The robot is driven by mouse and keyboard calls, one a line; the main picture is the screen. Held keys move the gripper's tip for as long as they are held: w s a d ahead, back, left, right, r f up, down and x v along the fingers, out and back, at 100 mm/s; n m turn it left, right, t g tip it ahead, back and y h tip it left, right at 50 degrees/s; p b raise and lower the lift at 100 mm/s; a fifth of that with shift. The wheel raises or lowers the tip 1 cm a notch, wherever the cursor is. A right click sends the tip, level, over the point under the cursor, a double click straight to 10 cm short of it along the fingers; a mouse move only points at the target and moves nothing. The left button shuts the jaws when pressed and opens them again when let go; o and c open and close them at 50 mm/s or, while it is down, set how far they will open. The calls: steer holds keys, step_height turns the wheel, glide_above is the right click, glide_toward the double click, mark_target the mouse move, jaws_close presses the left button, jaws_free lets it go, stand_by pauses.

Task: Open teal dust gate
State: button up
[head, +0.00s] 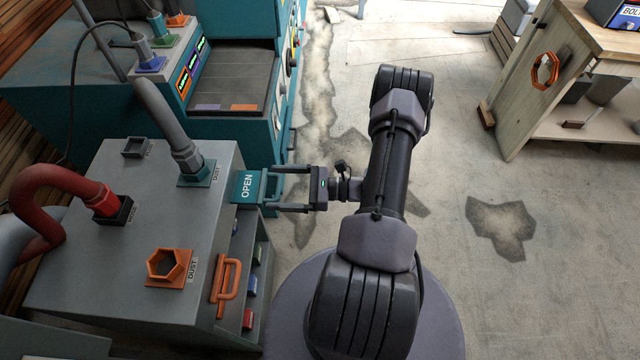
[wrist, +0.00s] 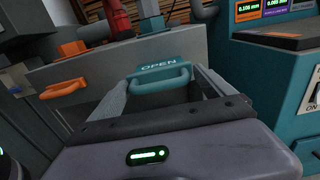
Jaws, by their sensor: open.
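The teal dust gate (head: 248,187) is a flat plate marked OPEN that sticks out of the right side of the grey cabinet (head: 110,240). Its teal handle (head: 271,188) is at the outer end. The gate's handle also shows in the wrist view (wrist: 160,82), with the OPEN label above it. My gripper (head: 279,189) is open, its two fingers spread on either side of the handle. In the wrist view my gripper (wrist: 160,84) has the handle between or just beyond its fingertips, with gaps visible. I cannot tell whether it touches.
An orange handle (head: 229,280) is on the same cabinet side, with an orange hexagonal port (head: 166,265) on top. A grey hose (head: 168,125) enters a teal port; a red hose (head: 45,190) enters a black one. A teal machine (head: 230,105) stands behind. Floor to the right is clear.

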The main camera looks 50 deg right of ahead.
steer(key=p+v, duration=0.2)
steer(key=v, duration=1.5)
